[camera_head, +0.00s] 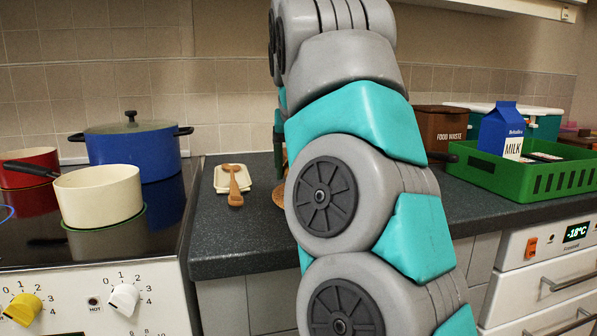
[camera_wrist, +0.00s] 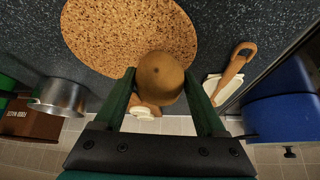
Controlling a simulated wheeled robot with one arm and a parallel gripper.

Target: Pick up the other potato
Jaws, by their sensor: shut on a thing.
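In the wrist view a round brown potato (camera_wrist: 161,75) sits between the two green fingers of my gripper (camera_wrist: 160,84). The gripper is shut on it, with one finger on each side. The potato overlaps the edge of a round cork mat (camera_wrist: 120,30) on the dark counter; I cannot tell whether it touches the mat. A small brown and cream thing (camera_wrist: 146,109) shows behind the potato, partly hidden, and I cannot tell what it is.
A wooden spoon (camera_head: 235,188) lies on a pale rest (camera_head: 221,180). The blue pot (camera_head: 135,150), cream saucepan (camera_head: 98,196) and red pot (camera_head: 28,168) stand left. The food waste bin (camera_head: 440,125) and green crate (camera_head: 520,178) with milk (camera_head: 502,130) stand right. A metal pot (camera_wrist: 62,97) is nearby.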

